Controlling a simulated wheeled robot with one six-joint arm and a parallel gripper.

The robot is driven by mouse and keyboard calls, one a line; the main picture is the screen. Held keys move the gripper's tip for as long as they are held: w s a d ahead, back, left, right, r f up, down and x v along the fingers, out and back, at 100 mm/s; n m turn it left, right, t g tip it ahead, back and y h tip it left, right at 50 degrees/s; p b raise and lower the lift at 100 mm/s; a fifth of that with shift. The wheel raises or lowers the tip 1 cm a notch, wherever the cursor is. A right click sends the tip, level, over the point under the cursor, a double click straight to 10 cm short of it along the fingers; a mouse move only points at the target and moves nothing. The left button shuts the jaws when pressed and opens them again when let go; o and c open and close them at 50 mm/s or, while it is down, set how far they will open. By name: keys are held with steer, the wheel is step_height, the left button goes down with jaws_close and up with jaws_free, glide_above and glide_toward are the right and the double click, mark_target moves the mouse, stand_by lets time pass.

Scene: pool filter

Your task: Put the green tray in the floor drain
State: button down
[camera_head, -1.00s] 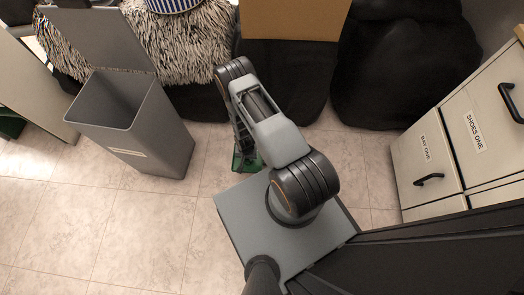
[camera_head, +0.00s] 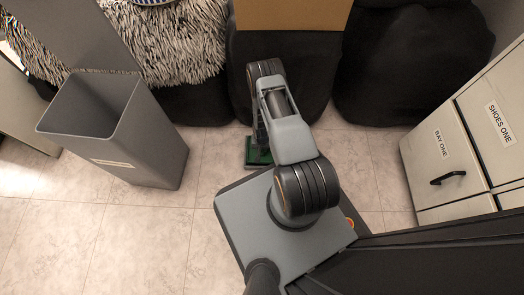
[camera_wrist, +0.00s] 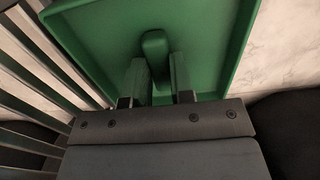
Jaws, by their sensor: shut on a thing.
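The green tray (camera_wrist: 205,45) fills the upper middle of the wrist view, with raised rims and a green upright grip (camera_wrist: 154,48) on it. My gripper (camera_wrist: 157,72) is shut on this grip, one finger on each side. In the head view, part of the green tray (camera_head: 258,153) shows just beyond my base, low over the floor; my arm hides the rest. I cannot tell whether it touches the floor. I cannot make out the floor drain for certain in either view.
Grey slats (camera_wrist: 30,75) run along the left of the wrist view. A tall grey open bin (camera_head: 130,130) stands left. Dark rounded seats (camera_head: 405,65) line the back, one below a cardboard box (camera_head: 290,14). Labelled drawers (camera_head: 440,165) stand right. Pale tiled floor (camera_head: 145,235) is clear at front left.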

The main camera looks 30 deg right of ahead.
step_height(320, 180, down, 4)
steer(key=shift+d+r+b, duration=0.1)
steer(key=shift+r+b, duration=0.1)
steer(key=shift+b, duration=0.9)
steer(key=shift+r, duration=0.1)
steer(key=c, duration=1)
jaws_free()
